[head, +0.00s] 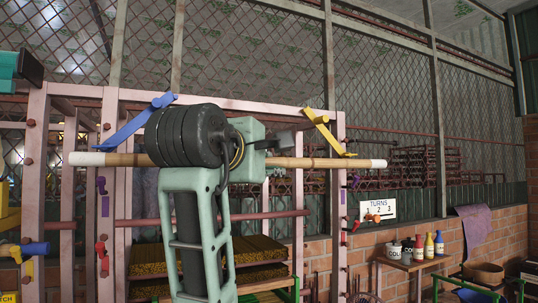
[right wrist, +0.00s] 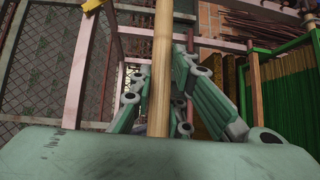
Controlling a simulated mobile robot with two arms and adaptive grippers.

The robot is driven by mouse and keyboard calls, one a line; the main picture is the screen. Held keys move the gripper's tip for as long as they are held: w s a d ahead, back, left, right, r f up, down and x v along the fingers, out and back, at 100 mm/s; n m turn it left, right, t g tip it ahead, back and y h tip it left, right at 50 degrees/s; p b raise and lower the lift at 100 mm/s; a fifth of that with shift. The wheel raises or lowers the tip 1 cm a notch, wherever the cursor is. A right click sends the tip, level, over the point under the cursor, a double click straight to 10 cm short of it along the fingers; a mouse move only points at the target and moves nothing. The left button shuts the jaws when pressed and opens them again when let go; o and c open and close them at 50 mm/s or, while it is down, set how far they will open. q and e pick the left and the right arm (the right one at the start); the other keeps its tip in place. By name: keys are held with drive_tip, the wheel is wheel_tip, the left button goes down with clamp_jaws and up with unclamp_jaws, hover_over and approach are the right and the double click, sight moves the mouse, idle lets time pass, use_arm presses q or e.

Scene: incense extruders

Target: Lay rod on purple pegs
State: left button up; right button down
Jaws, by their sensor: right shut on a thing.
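The rod (head: 330,163) is pale wood with white ends, held nearly level across the front of the pink rack. It also shows in the right wrist view (right wrist: 163,50), running between the fingers. My right gripper (right wrist: 160,85) is shut on it near its middle; in the head view the hand hides the fingers and that part of the rod. A purple peg (head: 101,185) is on the left post and another purple peg (head: 355,182) on the right post. Both are a little below the rod's height in the head view. My left gripper is not in view.
Above the rod on the rack (head: 220,103) are a blue peg (head: 132,124) and a yellow peg (head: 328,132). Red pegs (head: 102,256) sit lower on the posts. Trays with brown contents (head: 260,250) stand behind. A side table with bottles (head: 412,262) is at the right.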

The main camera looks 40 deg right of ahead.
drive_tip(key=w+d+f+p, duration=0.1)
drive_tip(key=w+f, duration=0.3)
drive_tip(key=w, duration=0.4)
drive_tip(key=shift+w+d, duration=0.35)
drive_tip(key=shift+d, duration=0.15)
idle(0.4)
drive_tip(key=c, duration=1.6)
unclamp_jaws()
drive_tip(key=shift+o, duration=0.6)
drive_tip(key=shift+o, duration=1.1)
drive_tip(key=shift+s, duration=0.1)
drive_tip(key=s+a+b, duration=0.2)
drive_tip(key=s+b, duration=0.2)
drive_tip(key=s, duration=0.5)
drive_tip(key=shift+s+a+b, duration=0.2)
drive_tip(key=shift+s+b, duration=0.1)
drive_tip(key=shift+b, duration=0.05)
